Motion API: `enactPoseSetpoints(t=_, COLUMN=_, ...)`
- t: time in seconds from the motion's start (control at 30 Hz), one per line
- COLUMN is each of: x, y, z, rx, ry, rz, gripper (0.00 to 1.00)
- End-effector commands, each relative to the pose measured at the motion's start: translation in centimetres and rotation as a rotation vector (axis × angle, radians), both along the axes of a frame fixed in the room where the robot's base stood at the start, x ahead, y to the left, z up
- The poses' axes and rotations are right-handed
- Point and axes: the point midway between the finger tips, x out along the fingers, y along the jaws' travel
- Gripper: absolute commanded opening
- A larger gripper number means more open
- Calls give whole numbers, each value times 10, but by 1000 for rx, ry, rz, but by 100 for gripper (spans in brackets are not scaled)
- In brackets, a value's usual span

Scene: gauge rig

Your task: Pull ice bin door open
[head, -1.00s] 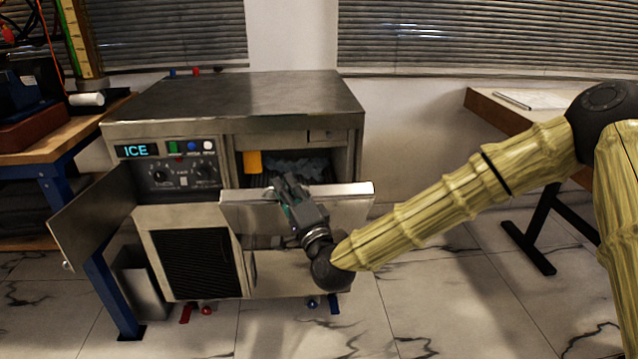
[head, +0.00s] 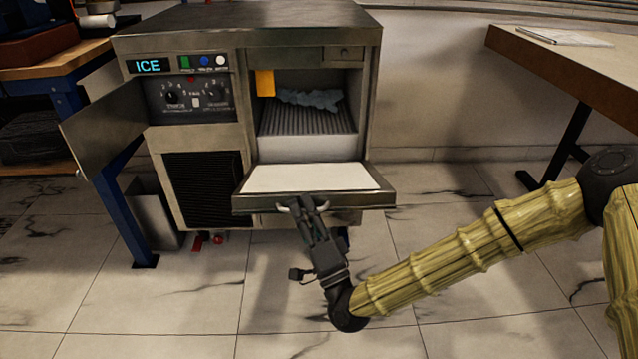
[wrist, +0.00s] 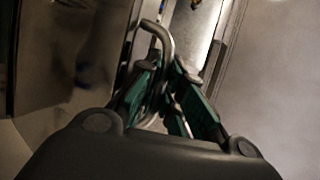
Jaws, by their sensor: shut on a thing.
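The ice bin door (head: 312,178) is swung down to about level at the front of the ice machine (head: 250,40), its white inner face up. The bin behind it is open and shows a ribbed floor and a pale blue heap (head: 310,98). My gripper (head: 308,206) is at the door's outer edge, shut on the door's handle (head: 285,208). In the wrist view the bent metal handle (wrist: 163,40) passes between my green-sided fingers (wrist: 170,85). The exact contact of the fingertips is partly hidden.
A side panel (head: 105,125) stands open at the machine's left, by a control panel with an ICE display (head: 149,66). A wooden table (head: 580,70) stands at the right, a workbench (head: 60,60) at the left. The tiled floor in front is clear.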

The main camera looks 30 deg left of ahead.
Motion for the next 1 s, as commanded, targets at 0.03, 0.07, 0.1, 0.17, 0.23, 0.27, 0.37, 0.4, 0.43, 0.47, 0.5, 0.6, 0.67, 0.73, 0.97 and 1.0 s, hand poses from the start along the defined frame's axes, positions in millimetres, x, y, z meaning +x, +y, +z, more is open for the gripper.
enactPoseSetpoints(t=0.03, x=-3, y=-1, z=-12, rx=0, ry=1, rz=0, gripper=0)
enactPoseSetpoints(t=0.07, x=-5, y=-1, z=-17, rx=0, ry=2, rz=2, gripper=0)
enactPoseSetpoints(t=0.1, x=-8, y=-1, z=-23, rx=0, ry=2, rz=5, gripper=0)
enactPoseSetpoints(t=0.17, x=-11, y=-2, z=-30, rx=1, ry=1, rz=9, gripper=0)
enactPoseSetpoints(t=0.23, x=-14, y=-2, z=-36, rx=2, ry=1, rz=10, gripper=0)
enactPoseSetpoints(t=0.27, x=-15, y=-2, z=-39, rx=2, ry=2, rz=11, gripper=0)
enactPoseSetpoints(t=0.37, x=-17, y=-2, z=-44, rx=1, ry=1, rz=13, gripper=0)
enactPoseSetpoints(t=0.4, x=-18, y=-3, z=-46, rx=1, ry=0, rz=14, gripper=0)
enactPoseSetpoints(t=0.43, x=-18, y=-2, z=-46, rx=1, ry=0, rz=14, gripper=0)
enactPoseSetpoints(t=0.47, x=-19, y=-2, z=-47, rx=1, ry=0, rz=15, gripper=0)
enactPoseSetpoints(t=0.5, x=-19, y=-2, z=-47, rx=1, ry=0, rz=15, gripper=0)
enactPoseSetpoints(t=0.6, x=-19, y=-2, z=-48, rx=0, ry=-1, rz=16, gripper=0)
enactPoseSetpoints(t=0.67, x=-19, y=-2, z=-48, rx=0, ry=-1, rz=16, gripper=0)
enactPoseSetpoints(t=0.73, x=-19, y=-2, z=-48, rx=1, ry=0, rz=16, gripper=0)
enactPoseSetpoints(t=0.97, x=-19, y=-3, z=-47, rx=0, ry=-1, rz=16, gripper=18)
enactPoseSetpoints(t=1.0, x=-19, y=-3, z=-47, rx=1, ry=0, rz=15, gripper=18)
